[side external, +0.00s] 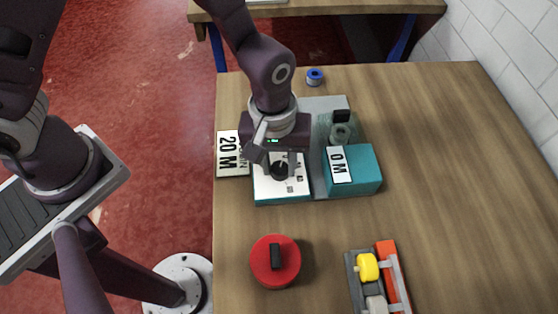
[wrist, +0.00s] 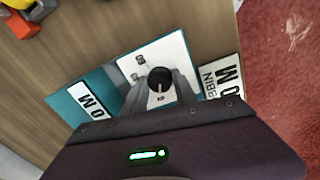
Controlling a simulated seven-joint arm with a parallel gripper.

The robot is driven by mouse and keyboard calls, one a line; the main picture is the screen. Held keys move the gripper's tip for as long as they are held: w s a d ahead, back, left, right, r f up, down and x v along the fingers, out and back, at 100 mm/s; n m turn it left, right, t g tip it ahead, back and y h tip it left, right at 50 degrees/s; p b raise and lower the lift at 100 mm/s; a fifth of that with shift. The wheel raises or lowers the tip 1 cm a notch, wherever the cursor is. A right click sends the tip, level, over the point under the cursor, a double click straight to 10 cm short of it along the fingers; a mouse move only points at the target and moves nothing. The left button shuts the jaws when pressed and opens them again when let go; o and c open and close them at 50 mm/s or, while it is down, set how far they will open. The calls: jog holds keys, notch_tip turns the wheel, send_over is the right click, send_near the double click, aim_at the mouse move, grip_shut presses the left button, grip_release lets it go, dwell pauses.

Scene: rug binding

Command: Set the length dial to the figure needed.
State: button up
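The length dial is a black round knob (side external: 281,171) on a white, teal-sided panel (side external: 268,190). It also shows in the wrist view (wrist: 160,78), with a pale pointer line towards my gripper. Small marks surround it, too small to read. My gripper (side external: 273,160) is over the panel, pointing down, its grey fingers apart on either side of the knob. I cannot tell whether they touch it. A teal block (side external: 364,173) beside the panel carries a plate reading "0 M" (side external: 340,164). A white card (side external: 229,155) on the left reads "20 M"; part of its smaller word is hidden.
A red disc with a black handle (side external: 275,261) and an orange-grey device with a yellow part (side external: 388,278) stand in front. A grey-green spool (side external: 340,132) sits behind the teal block, a blue reel (side external: 315,76) farther back. The table's right side is clear.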

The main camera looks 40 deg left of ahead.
grip_shut()
jog(key=shift+m, duration=0.3)
jog(key=m, duration=0.4)
jog(key=shift+m, duration=2)
jog(key=shift+g, duration=0.3)
jog(key=o, duration=0.8)
grip_release()
jog(key=shift+o, duration=0.2)
jog(key=shift+r, duration=0.1)
